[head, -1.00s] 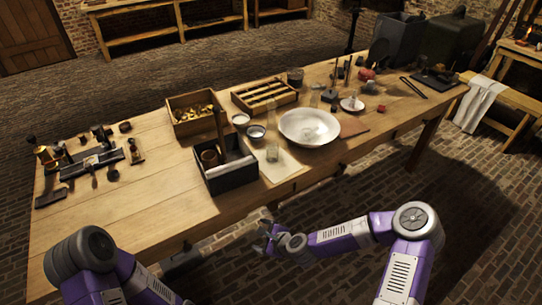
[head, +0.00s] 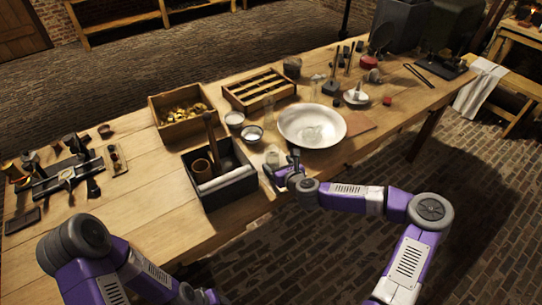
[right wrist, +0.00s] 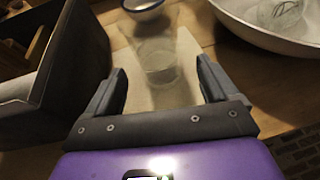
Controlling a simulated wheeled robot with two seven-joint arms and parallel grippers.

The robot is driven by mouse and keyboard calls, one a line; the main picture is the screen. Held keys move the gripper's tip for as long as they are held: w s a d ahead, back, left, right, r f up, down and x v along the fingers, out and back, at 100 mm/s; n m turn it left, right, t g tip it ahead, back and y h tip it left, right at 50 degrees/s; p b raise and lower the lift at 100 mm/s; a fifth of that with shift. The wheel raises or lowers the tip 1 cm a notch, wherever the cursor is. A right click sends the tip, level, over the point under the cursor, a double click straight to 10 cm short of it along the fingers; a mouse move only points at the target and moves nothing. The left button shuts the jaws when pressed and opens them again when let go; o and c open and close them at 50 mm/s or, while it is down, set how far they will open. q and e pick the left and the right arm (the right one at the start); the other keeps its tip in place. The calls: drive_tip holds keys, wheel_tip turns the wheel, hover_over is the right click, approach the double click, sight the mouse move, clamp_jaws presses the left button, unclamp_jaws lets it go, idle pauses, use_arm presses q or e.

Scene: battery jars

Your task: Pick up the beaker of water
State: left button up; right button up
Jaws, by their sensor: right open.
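A clear glass beaker (right wrist: 160,58) stands upright on a pale cloth or sheet (right wrist: 190,55) on the table. The beaker (head: 272,154) also shows in the head view, partly hidden by my right gripper (head: 284,167). In the right wrist view the open jaws of my right gripper (right wrist: 160,82) face the beaker, one finger on each side of it with a gap. The beaker is not gripped. Its water level is hard to make out. My left arm is at the lower left of the head view, with its gripper out of frame.
A dark box (head: 231,190) stands close left of my right gripper. A wide white basin (head: 338,128) is close on the right. Small white bowls (head: 251,134) stand behind the beaker. A tray of brass parts (head: 160,110) and a slotted wooden tray (head: 236,98) lie farther back.

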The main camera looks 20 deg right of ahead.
sight(276, 163)
drive_tip(key=shift+w+a+f, duration=0.1)
drive_tip(key=shift+w+f, duration=0.2)
drive_tip(key=x, duration=0.1)
drive_tip(key=b+x, duration=0.1)
drive_tip(key=x, duration=0.1)
drive_tip(key=shift+w+f, duration=0.2)
drive_tip(key=shift+f, duration=0.15)
drive_tip(key=shift+w+a+f+b, duration=0.1)
drive_tip(key=shift+w+b, duration=0.2)
drive_tip(key=shift+w, duration=0.2)
drive_tip(key=c, duration=1.1)
drive_tip(key=shift+c, duration=0.2)
drive_tip(key=shift+r, duration=0.2)
